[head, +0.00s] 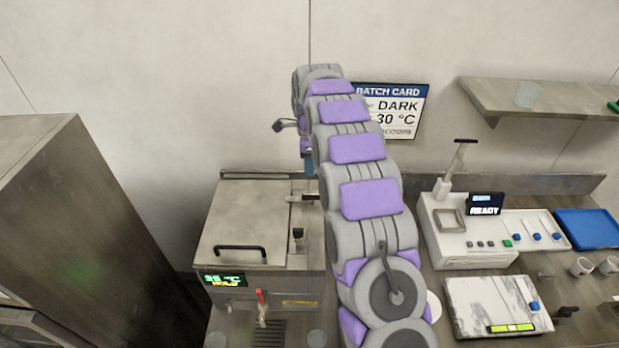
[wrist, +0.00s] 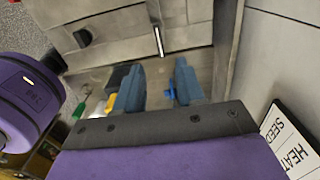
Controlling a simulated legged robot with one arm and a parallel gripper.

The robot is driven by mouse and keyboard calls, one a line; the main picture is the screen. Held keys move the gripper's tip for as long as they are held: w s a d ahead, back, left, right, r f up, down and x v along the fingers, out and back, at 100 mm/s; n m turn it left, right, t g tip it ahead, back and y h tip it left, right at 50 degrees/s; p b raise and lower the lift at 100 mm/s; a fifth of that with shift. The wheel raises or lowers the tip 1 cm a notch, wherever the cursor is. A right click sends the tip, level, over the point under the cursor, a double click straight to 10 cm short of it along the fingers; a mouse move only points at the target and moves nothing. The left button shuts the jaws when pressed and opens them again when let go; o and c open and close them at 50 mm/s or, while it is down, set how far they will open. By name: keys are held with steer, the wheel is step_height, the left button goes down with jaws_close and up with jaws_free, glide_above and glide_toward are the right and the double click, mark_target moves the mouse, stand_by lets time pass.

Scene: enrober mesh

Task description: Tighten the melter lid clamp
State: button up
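The melter (head: 245,225) stands left of my arm in the head view, its flat metal lid closed with a black bar handle (head: 240,250) in front. A small metal lever fitting (head: 305,198) and a black knob (head: 298,236) sit at the lid's right side; I cannot tell which is the clamp or how tight it is. My gripper is mostly hidden behind my arm in the head view. In the wrist view my gripper (wrist: 158,85) has its two blue fingers apart, with nothing seen held between them. A dark bar with a bright edge (wrist: 158,38) lies beyond the fingers.
A display reading 35 °C HOLD (head: 224,280) and a red-handled tap (head: 261,300) are on the melter's front. Right of my arm are a white machine marked READY (head: 465,225), a marble slab (head: 500,305) and a blue tray (head: 588,229). A tall metal cabinet (head: 90,230) stands left.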

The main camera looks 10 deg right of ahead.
steer(key=shift+r, duration=2.65)
